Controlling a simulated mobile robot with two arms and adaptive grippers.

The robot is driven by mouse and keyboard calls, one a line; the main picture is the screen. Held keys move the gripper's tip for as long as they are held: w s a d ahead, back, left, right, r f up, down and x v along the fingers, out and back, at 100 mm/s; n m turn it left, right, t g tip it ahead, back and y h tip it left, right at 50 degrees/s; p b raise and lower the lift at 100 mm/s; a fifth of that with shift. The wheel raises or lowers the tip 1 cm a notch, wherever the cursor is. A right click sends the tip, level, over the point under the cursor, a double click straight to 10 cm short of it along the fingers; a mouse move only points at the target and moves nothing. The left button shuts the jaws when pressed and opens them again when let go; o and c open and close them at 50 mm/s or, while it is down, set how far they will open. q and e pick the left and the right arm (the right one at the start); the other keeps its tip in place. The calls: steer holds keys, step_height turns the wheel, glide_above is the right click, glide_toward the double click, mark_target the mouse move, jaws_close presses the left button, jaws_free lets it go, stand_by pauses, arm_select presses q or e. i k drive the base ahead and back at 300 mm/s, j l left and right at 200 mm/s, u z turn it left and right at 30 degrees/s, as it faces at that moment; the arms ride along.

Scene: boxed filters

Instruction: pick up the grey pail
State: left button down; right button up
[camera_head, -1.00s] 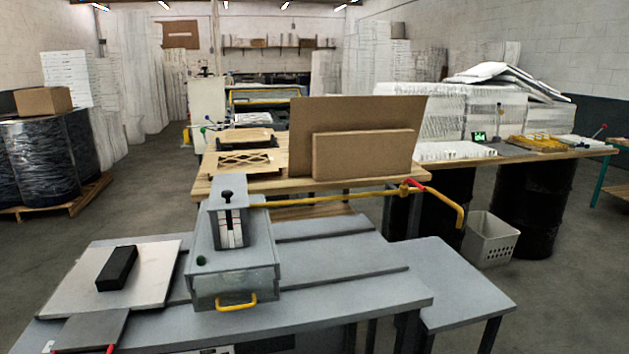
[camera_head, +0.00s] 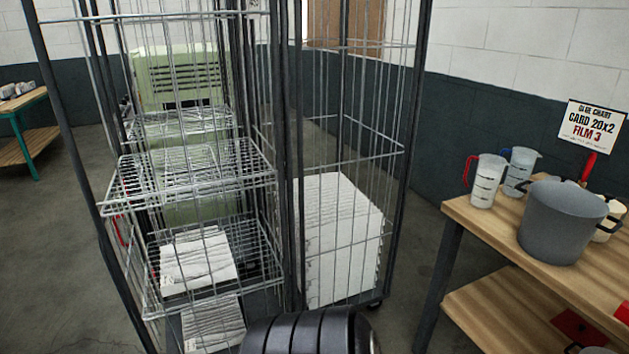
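The grey pail (camera_head: 562,225) stands upright on the wooden table (camera_head: 487,222) at the right of the head view. It is plain grey, wider at the rim, with a lighter grey top. Its base rests near the table's left front part. Neither of my grippers shows in this view, so their state and distance from the pail cannot be seen. A dark ribbed rounded part shows at the bottom middle; I cannot tell for sure what it is.
Two clear jugs, one red-handled (camera_head: 487,181) and one blue-handled (camera_head: 520,169), stand behind the pail. A cream jug (camera_head: 608,219) is partly hidden at its right. A sign (camera_head: 591,134) stands behind. Tall wire cages (camera_head: 198,180) fill the middle; open floor lies left.

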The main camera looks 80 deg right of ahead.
mark_target(560, 219)
steer(key=z, duration=4.15)
